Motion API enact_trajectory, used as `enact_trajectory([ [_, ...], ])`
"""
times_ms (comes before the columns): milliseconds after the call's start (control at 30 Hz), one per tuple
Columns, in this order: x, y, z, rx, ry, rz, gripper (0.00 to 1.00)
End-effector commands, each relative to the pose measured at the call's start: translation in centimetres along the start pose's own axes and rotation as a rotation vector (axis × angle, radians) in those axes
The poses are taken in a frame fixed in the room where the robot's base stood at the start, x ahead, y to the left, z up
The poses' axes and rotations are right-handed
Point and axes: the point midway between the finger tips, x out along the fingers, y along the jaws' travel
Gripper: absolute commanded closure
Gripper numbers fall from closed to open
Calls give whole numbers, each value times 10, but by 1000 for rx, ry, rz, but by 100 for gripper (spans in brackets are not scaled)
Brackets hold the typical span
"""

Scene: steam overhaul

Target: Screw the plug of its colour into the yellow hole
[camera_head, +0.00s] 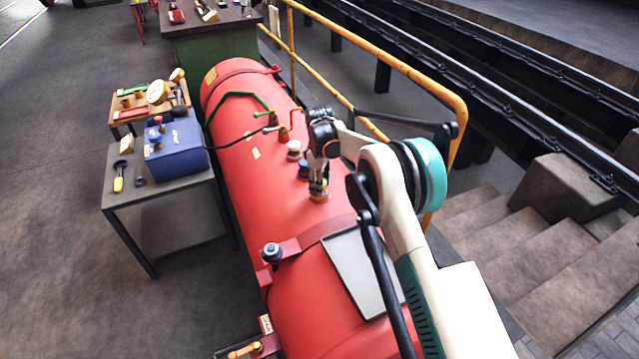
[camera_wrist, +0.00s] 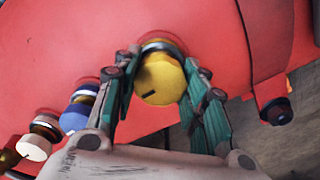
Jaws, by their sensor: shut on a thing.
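In the wrist view a yellow plug (camera_wrist: 160,82) with a dark slot sits between the fingers of my gripper (camera_wrist: 160,85), which is shut on it. A metal ring shows behind the plug, against the red boiler (camera_wrist: 60,40). In the head view my gripper (camera_head: 319,188) points down at the top of the red boiler (camera_head: 250,150), with a yellow fitting (camera_head: 319,197) at its fingertips. The yellow hole itself is hidden behind the plug, so I cannot tell how deep the plug sits.
A blue plug (camera_wrist: 75,115) and a white plug (camera_wrist: 36,140) stand in a row on the boiler beside the yellow one. A grey tray (camera_head: 352,268) lies on the boiler. A blue box (camera_head: 178,150) stands on the left table (camera_head: 160,195). A yellow railing (camera_head: 400,70) runs along the right.

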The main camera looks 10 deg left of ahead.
Motion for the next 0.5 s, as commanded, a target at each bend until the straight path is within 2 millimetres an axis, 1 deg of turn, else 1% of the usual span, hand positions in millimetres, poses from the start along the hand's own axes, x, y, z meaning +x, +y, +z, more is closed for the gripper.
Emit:
enact_trajectory([
  [200,2,0,0,0,0,0,93],
  [233,2,0,0,0,0,0,56],
  [267,1,0,0,0,0,0,49],
  [300,1,0,0,0,0,0,40],
  [333,1,0,0,0,0,0,37],
  [500,1,0,0,0,0,0,37],
])
